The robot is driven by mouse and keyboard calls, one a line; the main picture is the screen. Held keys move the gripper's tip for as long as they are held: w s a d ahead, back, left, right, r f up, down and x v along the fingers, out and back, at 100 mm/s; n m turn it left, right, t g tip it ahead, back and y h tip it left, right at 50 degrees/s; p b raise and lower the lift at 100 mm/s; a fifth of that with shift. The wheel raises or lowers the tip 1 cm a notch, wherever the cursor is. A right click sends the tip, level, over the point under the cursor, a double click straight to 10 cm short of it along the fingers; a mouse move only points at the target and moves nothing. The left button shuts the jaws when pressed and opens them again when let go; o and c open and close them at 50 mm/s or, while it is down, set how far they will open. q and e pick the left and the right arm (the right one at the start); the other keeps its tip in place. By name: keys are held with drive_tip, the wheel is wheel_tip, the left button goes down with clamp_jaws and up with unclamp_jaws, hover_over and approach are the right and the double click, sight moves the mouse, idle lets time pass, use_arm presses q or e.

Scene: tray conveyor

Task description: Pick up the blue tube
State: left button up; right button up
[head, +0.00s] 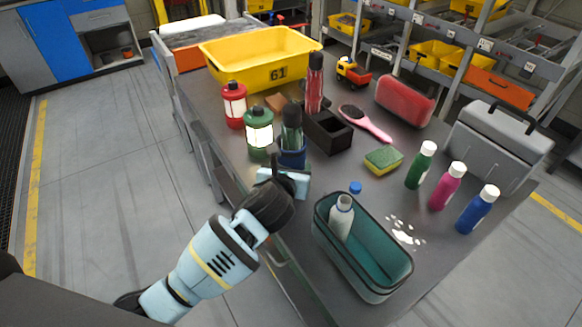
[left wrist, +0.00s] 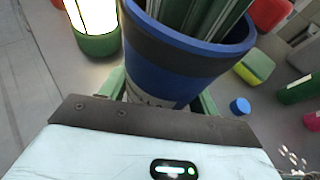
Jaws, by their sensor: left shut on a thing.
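The blue tube (head: 291,157) is an open-topped blue holder near the table's left edge, with a dark green folded item (head: 292,125) standing in it. In the left wrist view the blue tube (left wrist: 185,62) fills the upper middle, with a dark band below its rim and green folds inside. My left gripper (head: 290,172) is at the tube's lower part; its green fingers (left wrist: 160,97) show on both sides of the tube, shut on it. The fingertips are hidden behind the tube. Whether its base touches the table is hidden. My right gripper is not in view.
A teal bin (head: 365,262) with a white bottle is in front. A yellow bin (head: 260,52) is behind. Bottles stand at right.

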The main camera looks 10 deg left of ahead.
sight(288, 162)
use_arm(q)
drive_tip(key=shift+r, duration=0.15)
drive_tip(key=shift+r+p, duration=0.35)
drive_tip(key=shift+r, duration=1.3)
drive_tip(key=shift+s+r, duration=0.1)
drive_tip(key=shift+s, duration=0.1)
drive_tip(key=s+r+p, duration=0.1)
drive_tip(key=s, duration=1.4)
drive_tip(key=shift+s+r, duration=0.15)
drive_tip(key=shift+s, duration=0.2)
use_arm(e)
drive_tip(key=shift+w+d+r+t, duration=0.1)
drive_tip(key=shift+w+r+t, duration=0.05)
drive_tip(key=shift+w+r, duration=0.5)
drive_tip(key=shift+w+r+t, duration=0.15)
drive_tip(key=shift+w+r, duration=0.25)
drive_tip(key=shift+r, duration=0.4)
